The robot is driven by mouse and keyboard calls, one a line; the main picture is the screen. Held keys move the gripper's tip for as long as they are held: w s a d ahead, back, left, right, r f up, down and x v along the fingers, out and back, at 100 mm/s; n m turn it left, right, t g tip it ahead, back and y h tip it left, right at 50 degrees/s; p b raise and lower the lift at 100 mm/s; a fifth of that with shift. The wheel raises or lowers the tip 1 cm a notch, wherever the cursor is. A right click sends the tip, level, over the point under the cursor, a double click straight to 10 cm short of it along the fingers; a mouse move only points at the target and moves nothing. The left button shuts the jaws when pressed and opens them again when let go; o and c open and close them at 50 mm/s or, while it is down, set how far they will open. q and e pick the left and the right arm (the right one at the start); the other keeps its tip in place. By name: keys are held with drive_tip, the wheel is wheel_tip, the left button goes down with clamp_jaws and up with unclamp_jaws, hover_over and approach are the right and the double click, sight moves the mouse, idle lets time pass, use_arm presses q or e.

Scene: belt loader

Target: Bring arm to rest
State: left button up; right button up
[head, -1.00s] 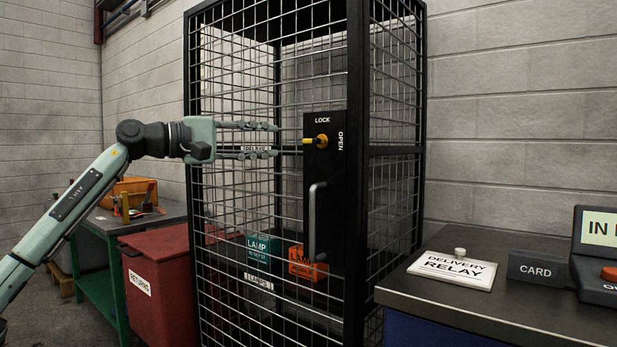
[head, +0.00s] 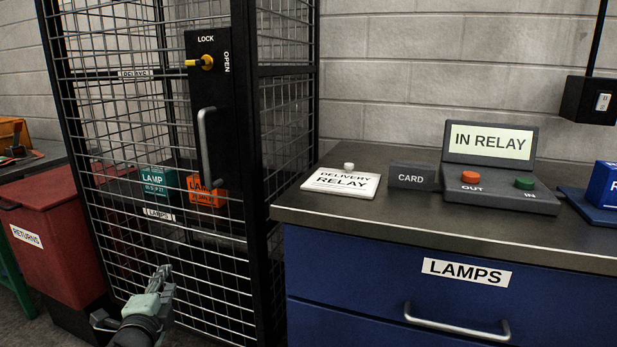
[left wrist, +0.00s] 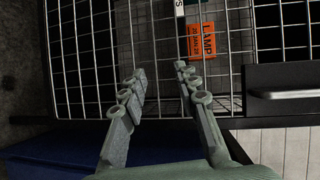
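My left gripper (head: 164,272) is low in front of the wire cage door (head: 205,270) in the head view, with nothing between its fingers. In the left wrist view the fingers (left wrist: 160,72) are spread apart, facing the mesh. An orange lamp box (left wrist: 201,40) stands behind the mesh there; the orange box (head: 206,192) also shows in the head view beside a teal lamp box (head: 158,182). The cage's yellow latch knob (head: 200,62) points left, and the door looks shut. My right gripper is not in view.
A red returns bin (head: 55,240) stands left of the cage. At right is a blue cabinet (head: 380,270) with a dark top, bearing a delivery relay card (head: 342,182), a card holder (head: 411,177) and a console (head: 500,200) reading IN RELAY.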

use_arm(q)
drive_tip(key=s+f+n+g, duration=0.6)
drive_tip(key=s+f+n, duration=0.1)
drive_tip(key=s+f, duration=0.8)
drive_tip(key=s+d+f+n+g, duration=0.2)
drive_tip(key=s+f, duration=0.4)
drive_tip(key=s, duration=0.3)
drive_tip(key=s+d+f+n+g+p, duration=0.1)
drive_tip(key=s+f+n+g, duration=0.4)
drive_tip(key=s, duration=0.5)
drive_tip(key=shift+s+d+f+h, duration=0.15)
drive_tip(key=shift+d+f+h, duration=0.25)
drive_tip(key=shift+d+f, duration=0.1)
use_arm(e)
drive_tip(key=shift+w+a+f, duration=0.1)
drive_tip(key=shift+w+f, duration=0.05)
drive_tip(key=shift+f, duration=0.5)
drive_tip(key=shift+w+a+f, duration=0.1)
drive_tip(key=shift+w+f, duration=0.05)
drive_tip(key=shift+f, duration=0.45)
use_arm(q)
drive_tip(key=shift+o, duration=0.3)
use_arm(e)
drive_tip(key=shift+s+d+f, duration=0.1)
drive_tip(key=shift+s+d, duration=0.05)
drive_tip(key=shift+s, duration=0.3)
